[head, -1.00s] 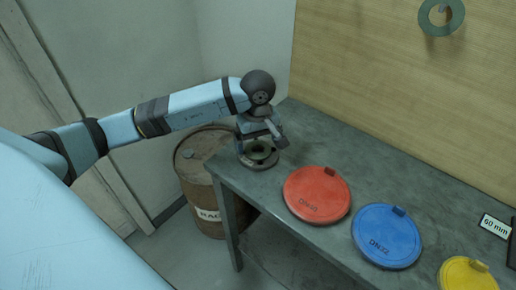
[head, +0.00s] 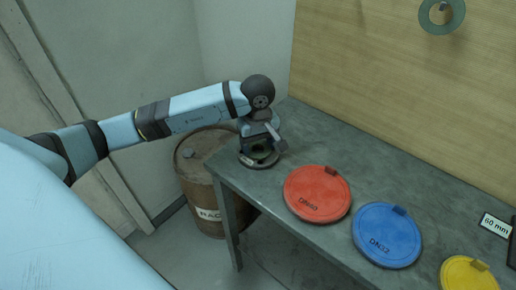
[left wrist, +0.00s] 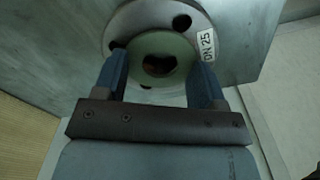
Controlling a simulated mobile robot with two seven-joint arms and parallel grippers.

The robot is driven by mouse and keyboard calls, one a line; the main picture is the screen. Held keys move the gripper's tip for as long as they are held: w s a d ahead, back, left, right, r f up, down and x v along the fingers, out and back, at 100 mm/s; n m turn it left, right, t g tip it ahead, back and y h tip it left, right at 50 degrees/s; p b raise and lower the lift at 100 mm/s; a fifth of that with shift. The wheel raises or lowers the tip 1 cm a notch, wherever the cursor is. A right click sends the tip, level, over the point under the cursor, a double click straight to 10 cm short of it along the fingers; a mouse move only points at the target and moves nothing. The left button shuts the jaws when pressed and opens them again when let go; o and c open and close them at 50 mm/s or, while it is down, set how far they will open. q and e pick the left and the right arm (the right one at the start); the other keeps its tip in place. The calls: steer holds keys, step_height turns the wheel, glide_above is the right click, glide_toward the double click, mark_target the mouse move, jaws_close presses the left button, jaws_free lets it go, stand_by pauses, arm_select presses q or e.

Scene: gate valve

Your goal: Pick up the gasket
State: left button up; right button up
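A flat green ring, the gasket (left wrist: 160,46), lies on a grey bolted flange (left wrist: 127,24) labelled DN 25 in the left wrist view. In the head view the gasket (head: 262,152) and flange (head: 246,161) show at the table's far left corner. My left gripper (left wrist: 158,66) is over the flange, its two blue fingers spread, one at each side of the gasket. The fingertips are close to its rim; I cannot tell if they touch it. My right gripper is not in view.
Red (head: 317,193), blue (head: 387,235) and yellow (head: 467,274) round covers lie along the table (head: 300,130). Another green ring (head: 441,15) hangs on the wooden board. A rusty barrel (head: 205,190) stands beside the table.

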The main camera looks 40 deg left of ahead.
arm_select(q)
steer(key=shift+r, duration=0.4)
step_height(320, 180, up, 19)
steer(key=shift+r+p, duration=0.2)
steer(key=shift+p, duration=0.15)
stand_by(0.5)
